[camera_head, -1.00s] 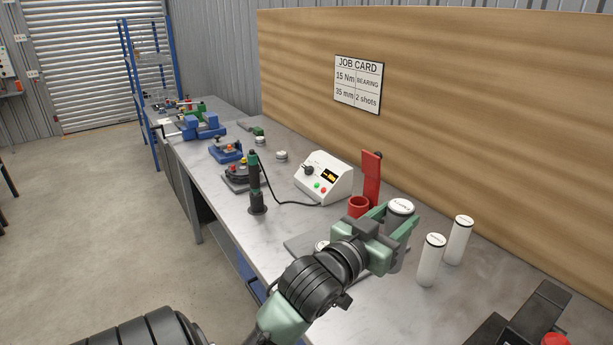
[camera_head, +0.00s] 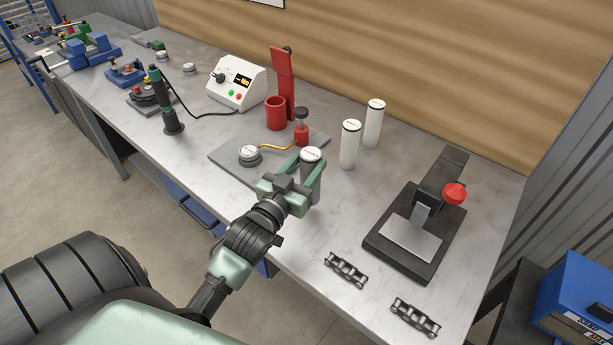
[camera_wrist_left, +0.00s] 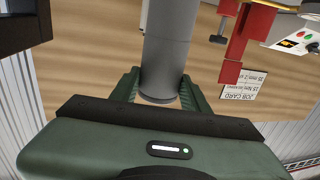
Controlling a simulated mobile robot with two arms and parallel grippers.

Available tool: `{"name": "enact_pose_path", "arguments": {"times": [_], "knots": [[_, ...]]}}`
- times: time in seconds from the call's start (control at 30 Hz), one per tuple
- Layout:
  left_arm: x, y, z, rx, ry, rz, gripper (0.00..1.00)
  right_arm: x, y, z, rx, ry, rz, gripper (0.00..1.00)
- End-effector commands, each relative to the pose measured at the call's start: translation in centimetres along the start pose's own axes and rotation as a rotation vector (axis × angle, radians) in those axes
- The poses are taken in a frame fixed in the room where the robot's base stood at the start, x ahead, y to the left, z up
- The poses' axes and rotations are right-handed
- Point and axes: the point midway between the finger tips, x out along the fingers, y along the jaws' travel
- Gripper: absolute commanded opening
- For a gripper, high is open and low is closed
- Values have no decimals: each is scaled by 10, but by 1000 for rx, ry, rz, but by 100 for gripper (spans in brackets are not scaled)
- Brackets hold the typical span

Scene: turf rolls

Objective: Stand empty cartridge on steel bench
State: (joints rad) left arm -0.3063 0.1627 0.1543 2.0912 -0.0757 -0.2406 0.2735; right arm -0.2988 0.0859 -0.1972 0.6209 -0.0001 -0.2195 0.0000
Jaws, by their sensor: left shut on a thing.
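My left gripper (camera_head: 305,172) is shut on a grey cartridge (camera_head: 312,155) with a pale, lettered top. The cartridge is upright at the front part of the steel bench (camera_head: 322,235). I cannot tell whether its base touches the bench. In the left wrist view, the grey cartridge (camera_wrist_left: 170,45) sits between the two green fingers. Two white cartridges, a nearer one (camera_head: 350,146) and a farther one (camera_head: 374,124), stand upright on the bench to the right of the gripper. My right gripper is not in view.
A grey plate (camera_head: 228,152) with a round capped fitting (camera_head: 249,154) and a red holder (camera_head: 277,113) lies left of the gripper. A black press (camera_head: 400,250) stands right. Two chain pieces (camera_head: 346,268) (camera_head: 414,318) lie near the front edge. Bench between is clear.

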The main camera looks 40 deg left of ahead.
Motion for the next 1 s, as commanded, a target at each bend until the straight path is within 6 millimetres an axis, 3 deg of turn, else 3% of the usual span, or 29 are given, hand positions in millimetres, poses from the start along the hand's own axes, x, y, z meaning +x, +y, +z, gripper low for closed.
{"name": "enact_pose_path", "arguments": {"times": [0.4, 0.77, 0.8, 0.87, 1.0], "knots": [[0, 0, 44, 0, 0, 0, 0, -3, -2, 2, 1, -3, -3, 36], [0, 0, 47, 0, 2, 1, 0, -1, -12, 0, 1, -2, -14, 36], [0, 0, 48, 0, 1, 1, 51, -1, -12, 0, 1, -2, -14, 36], [0, 0, 47, 0, 1, 1, 67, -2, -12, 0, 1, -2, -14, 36], [0, 0, 47, 0, 1, 1, 67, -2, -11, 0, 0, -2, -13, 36]]}}
